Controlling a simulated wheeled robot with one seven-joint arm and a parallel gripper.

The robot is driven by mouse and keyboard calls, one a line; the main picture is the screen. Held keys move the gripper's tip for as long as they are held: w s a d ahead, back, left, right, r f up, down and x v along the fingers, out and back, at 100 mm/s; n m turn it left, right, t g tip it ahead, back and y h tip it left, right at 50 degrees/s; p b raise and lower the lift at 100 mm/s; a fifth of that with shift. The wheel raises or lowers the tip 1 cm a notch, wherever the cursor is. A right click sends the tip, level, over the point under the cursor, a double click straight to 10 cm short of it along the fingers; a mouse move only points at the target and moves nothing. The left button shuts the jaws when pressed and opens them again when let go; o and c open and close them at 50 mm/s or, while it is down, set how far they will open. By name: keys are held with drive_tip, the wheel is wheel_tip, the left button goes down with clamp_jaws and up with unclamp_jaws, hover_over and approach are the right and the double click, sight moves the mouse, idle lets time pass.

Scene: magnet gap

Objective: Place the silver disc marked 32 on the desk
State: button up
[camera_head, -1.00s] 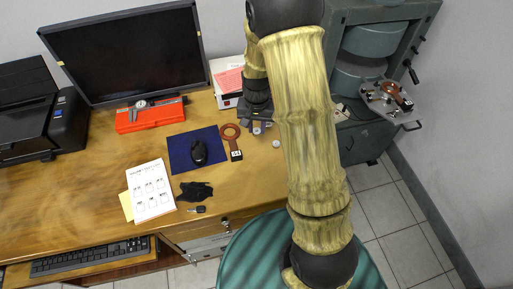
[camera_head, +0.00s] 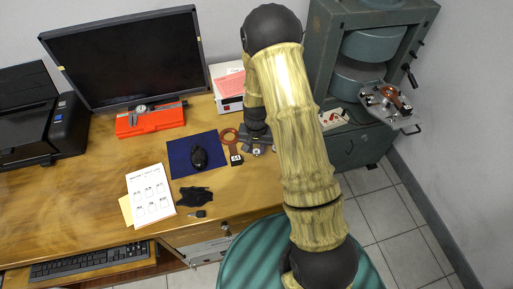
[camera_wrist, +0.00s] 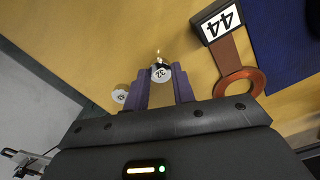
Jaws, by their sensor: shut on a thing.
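The silver disc marked 32 (camera_wrist: 161,73) is between the purple fingertips of my gripper (camera_wrist: 162,80) in the wrist view, its number facing the camera. My gripper is shut on it. In the head view, my gripper (camera_head: 257,146) is low over the right part of the wooden desk (camera_head: 100,185), right of the blue mat. I cannot tell whether the disc touches the desk. A second pale disc (camera_wrist: 120,95) lies on the desk beside my gripper; its number is hard to read.
A brown ring paddle with a label marked 44 (camera_wrist: 221,24) lies beside my gripper. The blue mat (camera_head: 181,165) holds a black mouse. A black cloth (camera_head: 194,196) and a key fob lie nearer the front. A green machine (camera_head: 350,130) stands to the right.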

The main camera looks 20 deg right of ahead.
sight(256, 152)
drive_tip(key=shift+f, duration=0.2)
drive_tip(key=o, duration=0.9)
drive_tip(key=shift+f, duration=0.1)
wheel_tip(256, 152, up, 12)
drive_tip(key=shift+r, duration=0.1)
idle(0.4)
